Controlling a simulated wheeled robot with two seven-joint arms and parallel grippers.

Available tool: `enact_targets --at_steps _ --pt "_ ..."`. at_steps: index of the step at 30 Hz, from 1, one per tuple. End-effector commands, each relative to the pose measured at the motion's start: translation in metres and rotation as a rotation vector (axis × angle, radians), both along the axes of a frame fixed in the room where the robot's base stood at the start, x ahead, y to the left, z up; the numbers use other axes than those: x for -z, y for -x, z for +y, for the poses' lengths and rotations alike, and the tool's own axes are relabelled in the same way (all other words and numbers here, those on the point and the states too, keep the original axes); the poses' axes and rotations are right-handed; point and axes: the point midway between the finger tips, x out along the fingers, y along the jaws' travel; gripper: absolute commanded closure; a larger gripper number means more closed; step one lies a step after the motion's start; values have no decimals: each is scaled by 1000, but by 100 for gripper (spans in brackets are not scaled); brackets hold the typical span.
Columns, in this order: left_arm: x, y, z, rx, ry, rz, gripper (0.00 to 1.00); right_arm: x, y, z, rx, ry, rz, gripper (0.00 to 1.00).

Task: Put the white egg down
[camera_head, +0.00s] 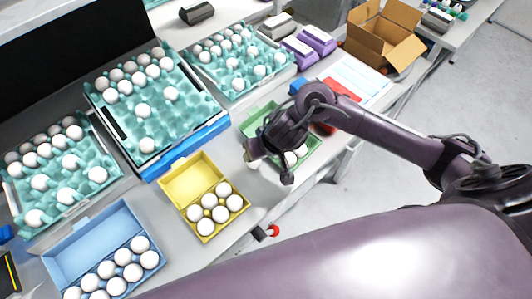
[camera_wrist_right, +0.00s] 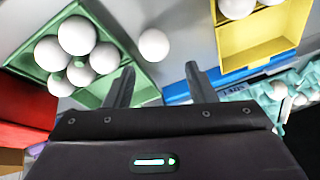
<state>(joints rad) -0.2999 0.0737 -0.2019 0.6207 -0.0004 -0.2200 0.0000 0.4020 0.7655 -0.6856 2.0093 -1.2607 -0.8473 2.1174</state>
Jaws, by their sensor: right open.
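A white egg (camera_wrist_right: 154,44) rests on the bare grey table beside the green carton, in the right wrist view. My right gripper (camera_wrist_right: 161,78) is open and empty, and the egg shows just past its fingertips, roughly between them. In the head view my right gripper (camera_head: 268,168) is low over the table by the green carton (camera_head: 312,146) and hides much of it. The green carton (camera_wrist_right: 142,82) holds several white eggs in the wrist view. My left gripper is not in view.
An open yellow carton (camera_head: 192,178) with several eggs stands left of the gripper. A blue carton (camera_head: 87,240) is at front left. Teal egg trays (camera_head: 118,125) fill the back. A red box (camera_wrist_right: 25,100) adjoins the green carton. A cardboard box (camera_head: 372,42) stands farther back.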

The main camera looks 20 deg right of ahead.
Motion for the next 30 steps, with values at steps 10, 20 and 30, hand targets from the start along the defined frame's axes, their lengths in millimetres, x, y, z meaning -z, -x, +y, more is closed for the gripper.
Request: enact_targets --at_steps 10,20,30 --pt "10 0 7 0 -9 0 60 29 -8 0 29 -1 3 50" --pt "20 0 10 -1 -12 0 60 71 -22 4 28 -1 3 50" --pt "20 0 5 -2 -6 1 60 76 -25 5 27 -1 1 51"
